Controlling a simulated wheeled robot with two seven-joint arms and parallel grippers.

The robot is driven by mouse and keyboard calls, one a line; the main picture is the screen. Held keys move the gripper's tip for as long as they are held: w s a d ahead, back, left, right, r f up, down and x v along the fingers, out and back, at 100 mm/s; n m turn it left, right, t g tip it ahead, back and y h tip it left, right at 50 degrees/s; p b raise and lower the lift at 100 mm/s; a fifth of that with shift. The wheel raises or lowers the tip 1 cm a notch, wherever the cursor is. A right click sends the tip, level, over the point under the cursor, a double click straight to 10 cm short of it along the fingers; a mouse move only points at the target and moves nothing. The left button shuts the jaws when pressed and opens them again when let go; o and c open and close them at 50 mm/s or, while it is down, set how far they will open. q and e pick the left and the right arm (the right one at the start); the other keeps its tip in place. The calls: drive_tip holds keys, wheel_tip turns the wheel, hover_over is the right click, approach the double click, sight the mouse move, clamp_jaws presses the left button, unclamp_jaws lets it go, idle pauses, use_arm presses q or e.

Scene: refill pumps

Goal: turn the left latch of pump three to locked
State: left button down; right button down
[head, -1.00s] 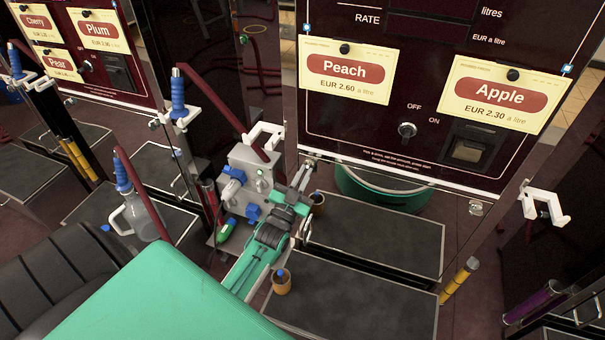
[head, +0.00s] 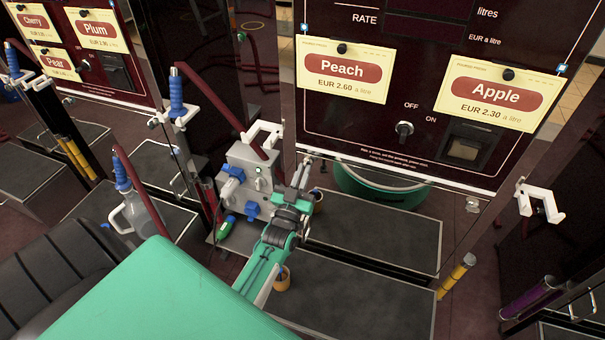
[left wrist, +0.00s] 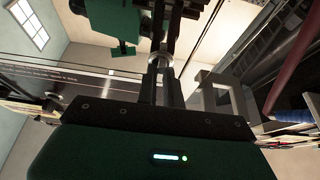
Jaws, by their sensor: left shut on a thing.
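The pump with the Peach and Apple labels has a dark red front panel (head: 400,110). My left gripper (head: 306,166) reaches up to the panel's lower left corner, its fingers shut on the small metal left latch there. The fingers cover most of that latch in the head view. In the left wrist view a shiny round metal part of the left latch (left wrist: 160,60) shows between the two dark fingers. Its exact angle is hard to tell. The matching right latch (head: 473,204) shows at the panel's lower right corner, apart from my gripper. My right gripper is not in view.
A grey box with blue parts (head: 249,180) stands close left of my left gripper. A white nozzle holder (head: 264,133) is just behind it. Dark platforms (head: 385,230) lie below the panel.

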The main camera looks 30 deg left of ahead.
use_arm(q)
drive_tip(key=c, duration=1.5)
unclamp_jaws()
drive_tip(key=shift+c, duration=0.2)
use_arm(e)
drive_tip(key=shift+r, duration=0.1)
use_arm(q)
drive_tip(key=v, duration=1.4)
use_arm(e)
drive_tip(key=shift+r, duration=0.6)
use_arm(q)
drive_tip(key=shift+w, duration=0.1)
